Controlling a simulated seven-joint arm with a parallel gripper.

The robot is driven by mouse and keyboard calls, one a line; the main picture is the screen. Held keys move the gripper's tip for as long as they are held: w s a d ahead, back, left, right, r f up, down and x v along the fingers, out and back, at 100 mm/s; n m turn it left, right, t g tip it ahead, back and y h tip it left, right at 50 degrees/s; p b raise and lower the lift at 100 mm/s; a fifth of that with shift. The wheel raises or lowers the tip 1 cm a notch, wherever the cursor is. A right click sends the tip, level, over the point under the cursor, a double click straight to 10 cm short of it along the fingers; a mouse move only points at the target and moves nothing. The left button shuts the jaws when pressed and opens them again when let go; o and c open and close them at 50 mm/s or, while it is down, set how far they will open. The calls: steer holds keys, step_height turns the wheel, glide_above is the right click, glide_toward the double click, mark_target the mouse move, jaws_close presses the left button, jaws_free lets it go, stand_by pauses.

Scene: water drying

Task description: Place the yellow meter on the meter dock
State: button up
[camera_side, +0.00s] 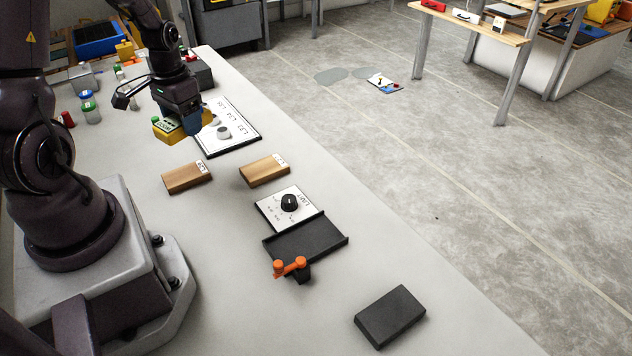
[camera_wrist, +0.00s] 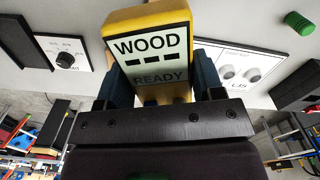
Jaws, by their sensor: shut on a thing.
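The yellow meter (camera_side: 168,130) is in my gripper (camera_side: 182,118), held above the left part of the table, left of the white panel with round knobs. In the wrist view the meter (camera_wrist: 150,20) sits between the two dark fingers of my gripper (camera_wrist: 162,80). Its screen faces the camera and reads WOOD, dashes, READY. A black tray with raised edges (camera_side: 306,242) lies by the dial panel; it may be the meter dock, but no label shows. Its dark shape is partly visible at the wrist view's left edge (camera_wrist: 62,122).
Two wooden blocks (camera_side: 187,177) (camera_side: 264,170) lie between my gripper and the dial panel (camera_side: 287,207). An orange-handled part (camera_side: 290,266) stands at the tray's near edge. A black block (camera_side: 390,316) lies at the near right. The knob panel (camera_side: 236,136) is close to my gripper.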

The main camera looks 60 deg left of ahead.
steer(key=w+d+r+m, duration=0.25)
steer(key=w+d, duration=0.45)
steer(key=d, duration=0.4)
steer(key=w+d+r+m, duration=0.1)
steer(key=w+d+r, duration=0.2)
steer(key=w+d, duration=0.6)
glide_above(214, 213)
step_height(214, 213, down, 14)
steer(key=shift+r, duration=0.1)
steer(key=shift+f, duration=2.35)
steer(key=shift+f, duration=0.1)
